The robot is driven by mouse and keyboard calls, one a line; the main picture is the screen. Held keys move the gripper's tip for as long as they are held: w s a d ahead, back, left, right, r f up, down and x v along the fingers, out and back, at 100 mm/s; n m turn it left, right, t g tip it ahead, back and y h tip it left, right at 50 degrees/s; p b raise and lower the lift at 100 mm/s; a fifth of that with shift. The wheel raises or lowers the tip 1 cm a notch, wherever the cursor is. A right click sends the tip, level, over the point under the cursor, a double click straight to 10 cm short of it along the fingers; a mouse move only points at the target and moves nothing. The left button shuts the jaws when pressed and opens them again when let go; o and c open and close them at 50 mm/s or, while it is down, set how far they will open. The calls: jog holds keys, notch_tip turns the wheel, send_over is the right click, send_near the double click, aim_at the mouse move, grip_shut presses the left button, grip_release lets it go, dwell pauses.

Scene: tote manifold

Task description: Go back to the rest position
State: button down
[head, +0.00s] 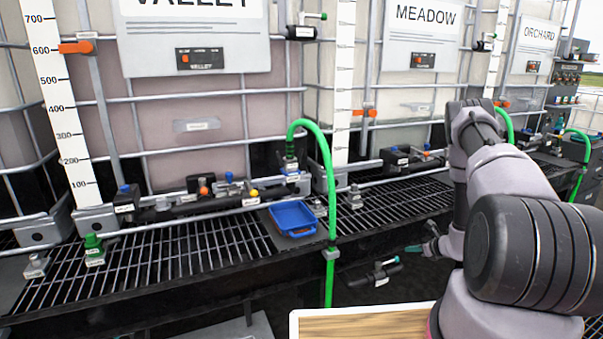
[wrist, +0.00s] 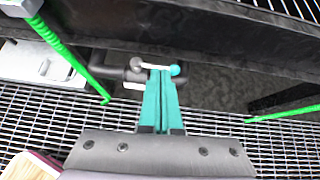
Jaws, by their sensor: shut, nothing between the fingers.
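My gripper (head: 413,248) is at the right of the head view, in front of the dark ledge edge, with its teal fingers pointing left. In the wrist view the two teal fingers of my gripper (wrist: 160,85) lie together, shut and with nothing held. A dark pipe fitting (head: 377,273) with a pale handle is just left of and below the gripper in the head view. In the wrist view this fitting (wrist: 134,72) lies beyond the fingertips, and a teal ball end (wrist: 175,70) shows beside them. I cannot tell whether the fingers touch it.
Caged totes with signs VALLEY (head: 193,30) and MEADOW (head: 422,30) stand behind a black grating ledge (head: 170,265). A blue tray (head: 293,218) sits on the ledge. A green hose (head: 328,190) arches down over its edge. A wood-topped surface (head: 365,325) is in front.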

jog(key=w+a+r+n+g+y, duration=0.15)
jog(key=a+r+n, duration=0.45)
jog(key=r, duration=1)
jog(key=a+r+n+g+y, duration=0.1)
jog(key=a+r+n+y, duration=0.25)
jog(key=a+r, duration=0.9)
jog(key=s+a+r+n+g+h, duration=0.1)
jog(key=s+a+r+n+g, duration=0.3)
jog(key=s+r, duration=0.65)
jog(key=s+a+r+n+t+h, duration=0.1)
jog(key=s+r+n, duration=0.65)
jog(key=r, duration=0.55)
jog(key=s+d+r+n+t+h, duration=0.1)
jog(key=s+r+n+h, duration=0.1)
jog(key=s, duration=0.6)
jog(key=s+d+r+n+t+h, duration=0.1)
jog(key=s+r+n+t+h, duration=0.1)
jog(key=s, duration=0.6)
notch_tip(320, 180, up, 2)
jog(key=shift+d+r+n+h, duration=0.15)
jog(key=shift+d+n+h, duration=0.25)
jog(key=shift+n, duration=0.6)
